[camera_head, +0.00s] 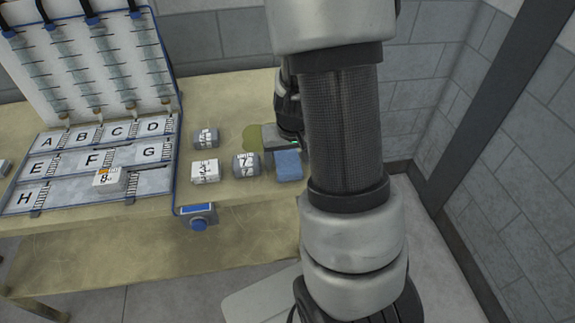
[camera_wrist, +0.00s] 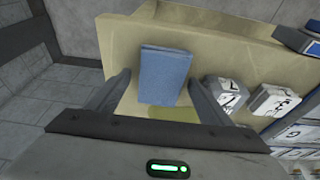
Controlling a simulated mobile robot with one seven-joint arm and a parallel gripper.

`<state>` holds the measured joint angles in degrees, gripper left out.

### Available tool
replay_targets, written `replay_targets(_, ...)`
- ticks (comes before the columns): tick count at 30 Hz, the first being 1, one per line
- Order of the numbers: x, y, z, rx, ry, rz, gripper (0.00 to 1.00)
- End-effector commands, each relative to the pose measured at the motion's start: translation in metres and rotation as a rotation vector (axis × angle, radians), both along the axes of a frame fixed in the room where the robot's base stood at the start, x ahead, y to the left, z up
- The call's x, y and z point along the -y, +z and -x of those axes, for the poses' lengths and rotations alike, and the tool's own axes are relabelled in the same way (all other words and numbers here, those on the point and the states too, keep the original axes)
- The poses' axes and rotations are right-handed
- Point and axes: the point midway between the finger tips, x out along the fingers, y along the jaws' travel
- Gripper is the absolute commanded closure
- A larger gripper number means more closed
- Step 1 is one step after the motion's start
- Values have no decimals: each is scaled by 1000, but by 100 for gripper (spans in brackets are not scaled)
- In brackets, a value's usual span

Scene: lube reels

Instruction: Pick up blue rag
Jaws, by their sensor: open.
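The blue rag (camera_head: 288,166) is a small folded rectangle lying on the tan table, right of the numbered blocks in the head view. In the wrist view the blue rag (camera_wrist: 163,75) lies flat between and just beyond my two open fingers. My gripper (camera_wrist: 158,85) is open and empty, with one finger on each side of the rag in the picture. I cannot tell how high the fingers are above the table. In the head view my arm hides part of my gripper (camera_head: 275,140).
Several numbered blocks stand close left of the rag, the nearest a grey block (camera_head: 246,164) with a white block (camera_head: 205,171) beyond it. A lettered board (camera_head: 100,160) fills the table's left. A yellow-green round patch (camera_head: 252,137) lies behind the rag. The table's edge (camera_wrist: 110,50) is close to the rag.

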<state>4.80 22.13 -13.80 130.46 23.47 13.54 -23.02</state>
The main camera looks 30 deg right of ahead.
Motion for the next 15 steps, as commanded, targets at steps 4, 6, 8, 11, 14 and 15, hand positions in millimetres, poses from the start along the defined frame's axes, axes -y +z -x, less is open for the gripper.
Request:
replay_targets(4,0,-4,-2,1,0,-1,27)
replay_targets(6,0,-4,-2,1,0,-1,27)
replay_targets(8,0,-4,-2,1,0,-1,27)
replay_targets(11,0,-4,-2,1,0,-1,40)
replay_targets(14,0,-4,-2,1,0,-1,57)
replay_targets(15,0,-4,-1,1,0,-1,64)
